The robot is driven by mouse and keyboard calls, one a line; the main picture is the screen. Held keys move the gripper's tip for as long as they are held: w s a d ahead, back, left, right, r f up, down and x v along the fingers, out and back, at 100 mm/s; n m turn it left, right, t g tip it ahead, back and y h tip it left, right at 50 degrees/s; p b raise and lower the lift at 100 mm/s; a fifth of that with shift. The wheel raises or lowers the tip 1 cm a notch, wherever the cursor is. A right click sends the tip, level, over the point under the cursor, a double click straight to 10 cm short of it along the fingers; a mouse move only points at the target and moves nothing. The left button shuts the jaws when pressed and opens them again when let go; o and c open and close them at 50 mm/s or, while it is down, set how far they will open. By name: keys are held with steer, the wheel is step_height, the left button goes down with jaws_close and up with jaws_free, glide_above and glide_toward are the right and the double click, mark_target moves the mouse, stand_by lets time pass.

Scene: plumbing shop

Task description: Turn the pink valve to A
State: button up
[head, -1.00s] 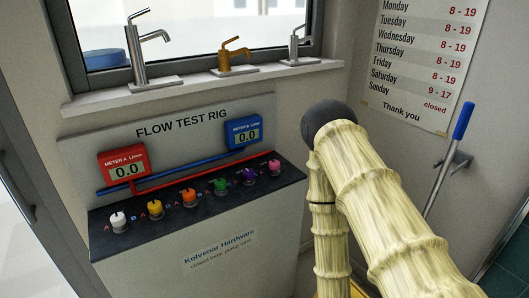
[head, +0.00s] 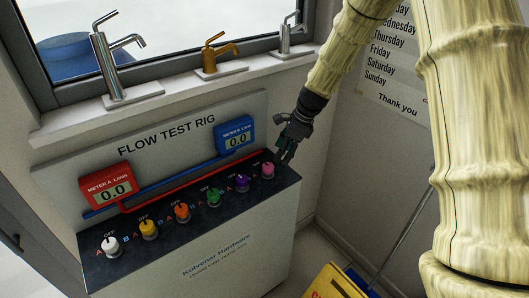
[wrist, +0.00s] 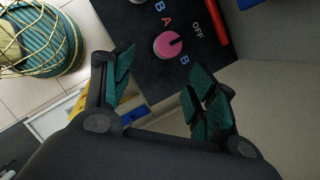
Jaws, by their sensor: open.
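The pink valve (head: 268,170) is the rightmost knob on the dark top of the flow test rig. In the wrist view the pink valve (wrist: 167,46) has a red A above it, a blue B at its lower right and OFF to its right. Its pale mark appears to point towards OFF. My gripper (head: 284,153) is beside the valve, just to its right and a little above in the head view. In the wrist view my gripper (wrist: 160,74) is open, its green-padded fingers apart and empty, with the valve just beyond the fingertips. I see no contact.
Purple (head: 242,183), green (head: 213,196), orange (head: 182,212), yellow and white valves run leftward along the rig. Red meter A (head: 106,186) and blue meter B (head: 236,136) read 0.0. Taps stand on the sill above. A yellow object (head: 335,284) is on the floor at right.

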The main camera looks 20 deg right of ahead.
mark_target(269, 165)
steer(key=shift+m, duration=0.3)
steer(key=shift+w+a+r+p+x, duration=0.2)
steer(key=shift+p+x, duration=0.35)
steer(key=shift+x, duration=0.95)
steer(key=shift+w+a+p+x, duration=0.1)
steer(key=shift+w+p+x, duration=0.35)
steer(key=shift+x, duration=1)
steer(key=shift+w+a+r+p+x, duration=0.15)
steer(key=shift+p+x, duration=0.5)
steer(key=shift+x, duration=0.85)
steer(key=c, duration=1)
